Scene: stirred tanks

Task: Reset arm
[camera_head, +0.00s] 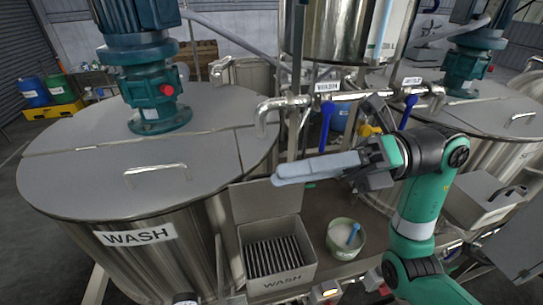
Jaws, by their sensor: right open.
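My right arm reaches in from the lower right, and its gripper (345,164) points left above the bench. The gripper is open. A long pale grey piece extends left from its dark jaws; I cannot tell whether it is a finger or something behind. The gripper is in the air in front of the pipe valves, apart from the bin and the bowl below. My left gripper is not in view.
A large steel tank labelled WASH (75,165) fills the left. An open WASH bin (285,283) with dark slats and a green bowl (345,251) with a blue-handled tool stand below. Blue-handled valves (326,120) are behind. A lidded grey box (478,205) stands right.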

